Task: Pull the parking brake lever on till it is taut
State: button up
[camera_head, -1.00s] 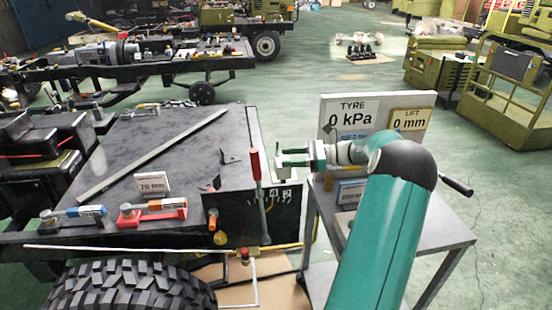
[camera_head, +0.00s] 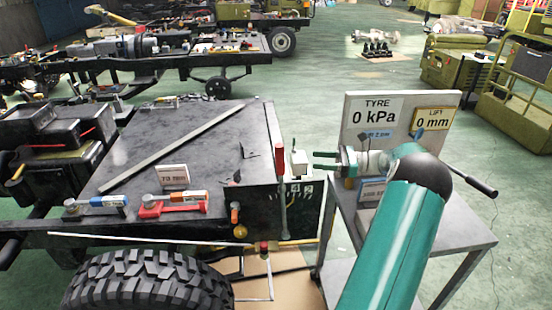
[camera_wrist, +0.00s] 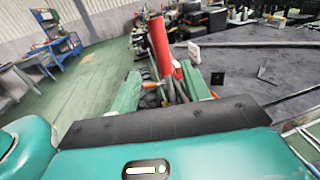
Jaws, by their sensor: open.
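The parking brake lever has a red grip (camera_head: 279,160) on a grey shaft and stands nearly upright at the right edge of the dark chassis top. My gripper (camera_head: 325,162) is to the right of the red grip in the head view, with a visible gap between them. It is open and empty. In the wrist view the red grip (camera_wrist: 159,45) rises in the middle of the picture, between the lines of the two green fingers (camera_wrist: 162,88) and beyond them. The lower shaft is partly hidden there by my gripper.
A grey trolley (camera_head: 425,235) with a board (camera_head: 400,120) reading 0 kPa and 0 mm stands under my arm. A small white block (camera_head: 299,163) shows between lever and gripper. Tools (camera_head: 170,205) lie on the chassis top, and a large tyre (camera_head: 145,283) is at the front.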

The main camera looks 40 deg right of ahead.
aim_at(280, 158)
jog(key=x, duration=1.3)
jog(key=shift+w+a, duration=0.1)
grip_shut()
